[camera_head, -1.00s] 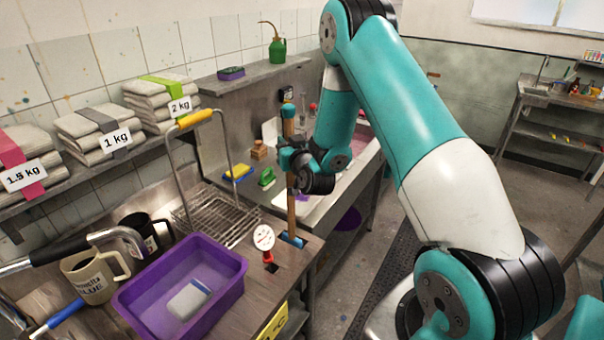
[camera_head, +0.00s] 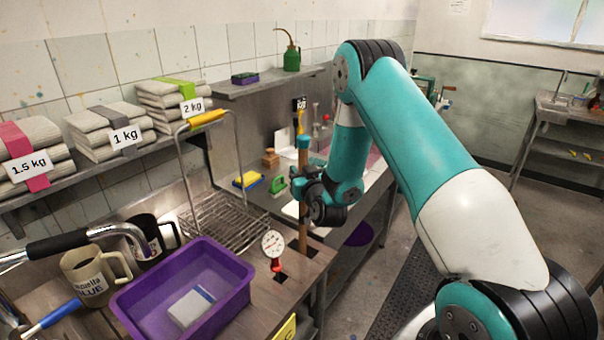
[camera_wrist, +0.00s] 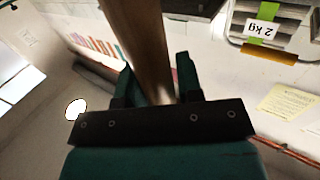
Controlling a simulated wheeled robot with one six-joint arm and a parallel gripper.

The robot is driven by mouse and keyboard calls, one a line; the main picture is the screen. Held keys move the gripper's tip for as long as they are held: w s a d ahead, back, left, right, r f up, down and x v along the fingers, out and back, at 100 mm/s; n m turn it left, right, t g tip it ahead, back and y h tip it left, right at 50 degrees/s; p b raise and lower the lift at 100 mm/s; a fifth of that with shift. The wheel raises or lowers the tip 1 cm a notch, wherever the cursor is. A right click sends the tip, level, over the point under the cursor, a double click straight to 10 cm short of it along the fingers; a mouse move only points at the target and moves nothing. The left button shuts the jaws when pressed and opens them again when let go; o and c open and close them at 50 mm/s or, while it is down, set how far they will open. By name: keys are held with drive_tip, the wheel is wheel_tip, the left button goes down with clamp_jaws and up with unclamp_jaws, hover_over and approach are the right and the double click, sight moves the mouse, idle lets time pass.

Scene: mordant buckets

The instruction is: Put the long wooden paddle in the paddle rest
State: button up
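The long wooden paddle (camera_head: 302,230) stands about upright at the counter's right end, with a teal band near its top. My gripper (camera_head: 312,190) is around its shaft in the head view. In the wrist view, the wooden shaft (camera_wrist: 145,45) runs between the two fingers of my gripper (camera_wrist: 155,85), which look shut on it. The paddle's lower end meets the counter near a small dark square patch; I cannot tell whether it is in an opening or behind the edge. I cannot clearly make out the paddle rest.
A dial gauge (camera_head: 273,244) stands close to the paddle's left. A purple tub (camera_head: 240,297), mugs (camera_head: 98,277) and a wire basket (camera_head: 217,232) fill the counter to the left. A sink bench lies behind, with sponges (camera_head: 247,180) on it. Open floor lies right.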

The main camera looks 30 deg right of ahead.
drive_tip(key=shift+o, duration=1.4)
